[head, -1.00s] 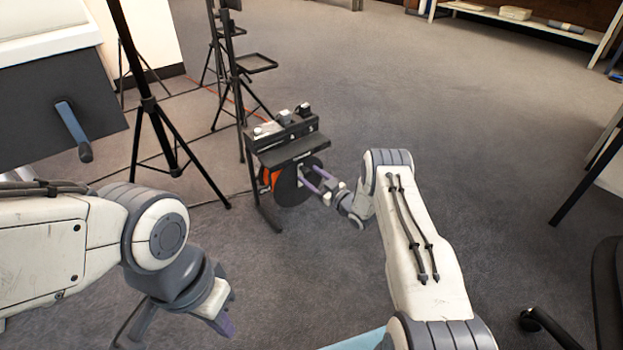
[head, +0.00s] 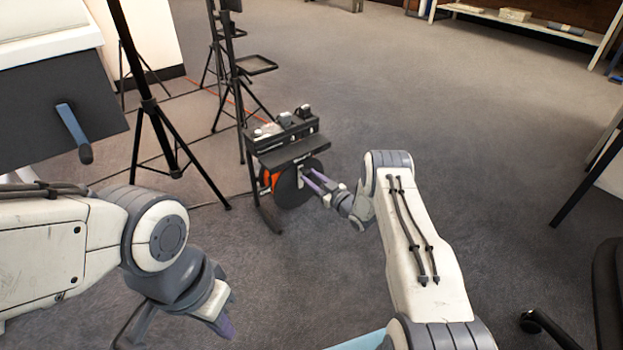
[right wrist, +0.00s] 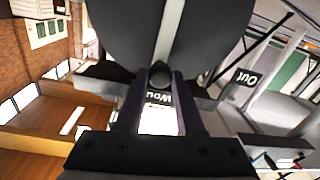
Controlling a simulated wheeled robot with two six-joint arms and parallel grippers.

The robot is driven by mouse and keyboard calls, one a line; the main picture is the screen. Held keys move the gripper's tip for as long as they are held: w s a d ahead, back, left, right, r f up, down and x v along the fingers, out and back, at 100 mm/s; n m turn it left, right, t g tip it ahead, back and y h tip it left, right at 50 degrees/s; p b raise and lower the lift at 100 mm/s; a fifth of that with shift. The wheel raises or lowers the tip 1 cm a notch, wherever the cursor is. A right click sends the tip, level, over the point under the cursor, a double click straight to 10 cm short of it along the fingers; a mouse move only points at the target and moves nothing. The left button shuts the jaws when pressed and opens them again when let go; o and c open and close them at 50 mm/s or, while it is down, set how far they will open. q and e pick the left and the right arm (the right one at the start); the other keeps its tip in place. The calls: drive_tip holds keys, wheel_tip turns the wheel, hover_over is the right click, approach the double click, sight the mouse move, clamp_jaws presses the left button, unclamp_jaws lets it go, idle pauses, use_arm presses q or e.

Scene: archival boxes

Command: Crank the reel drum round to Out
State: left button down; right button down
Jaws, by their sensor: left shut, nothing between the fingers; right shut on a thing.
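The reel drum (head: 292,188) is a dark disc with an orange part at its left side, under a small black stand in the head view. In the right wrist view the drum (right wrist: 120,25) fills the top, with a pale stripe (right wrist: 164,35) running down to the crank knob (right wrist: 160,73). My right gripper (head: 308,176) is shut on the knob; its fingers show in the wrist view (right wrist: 160,85). A partly hidden label starting "Wou" (right wrist: 160,97) shows between the fingers, and the "Out" label (right wrist: 247,78) is to the right. My left gripper (head: 225,325) is shut and empty, far from the drum.
Black tripod stands (head: 155,110) are left of and behind the reel stand (head: 285,150). A red cable (head: 235,100) lies on the floor behind. A table leg (head: 580,180) and a chair base (head: 545,325) are at the right. The carpet between is clear.

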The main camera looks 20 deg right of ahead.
drive_tip(key=shift+s+f, duration=0.1)
drive_tip(key=shift+s, duration=0.05)
idle(0.8)
drive_tip(key=shift+s+a+f+n+p, duration=0.25)
drive_tip(key=shift+a+n+p, duration=0.45)
drive_tip(key=shift+n, duration=0.45)
drive_tip(key=shift+s+a+f+n+p, duration=0.3)
drive_tip(key=shift+a+n+p, duration=0.35)
drive_tip(key=shift+n, duration=0.45)
drive_tip(key=shift+s+a+f+n+p, duration=0.25)
drive_tip(key=shift+a+n+p, duration=0.45)
drive_tip(key=shift+n, duration=0.45)
drive_tip(key=c, duration=0.7)
unclamp_jaws()
drive_tip(key=shift+o, duration=0.8)
drive_tip(key=shift+w+r, duration=0.1)
drive_tip(key=shift+r, duration=0.05)
